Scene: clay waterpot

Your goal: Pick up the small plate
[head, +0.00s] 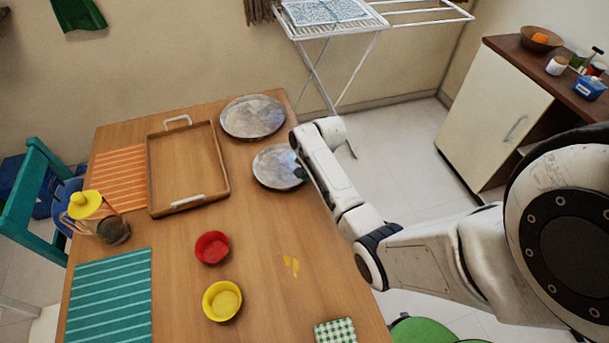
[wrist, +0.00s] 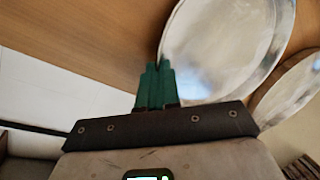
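The small plate (head: 276,166) is a round, grey metallic plate near the table's right edge in the head view. It fills the upper right of the wrist view (wrist: 225,45). My gripper (head: 299,172) is at the plate's right rim, with its teal fingers (wrist: 157,82) close together there in the wrist view. The rim appears to run between the fingertips, so they look shut on it. I cannot tell whether the plate is clear of the table. A larger, similar plate (head: 253,117) lies just behind it and shows at the right of the wrist view (wrist: 288,92).
A wooden tray (head: 152,180) lies left of the plates on the table (head: 180,280). A red bowl (head: 212,247), a yellow bowl (head: 222,301) and a yellow-lidded glass pot (head: 86,205) stand nearer. A drying rack (head: 335,25) stands beyond the table.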

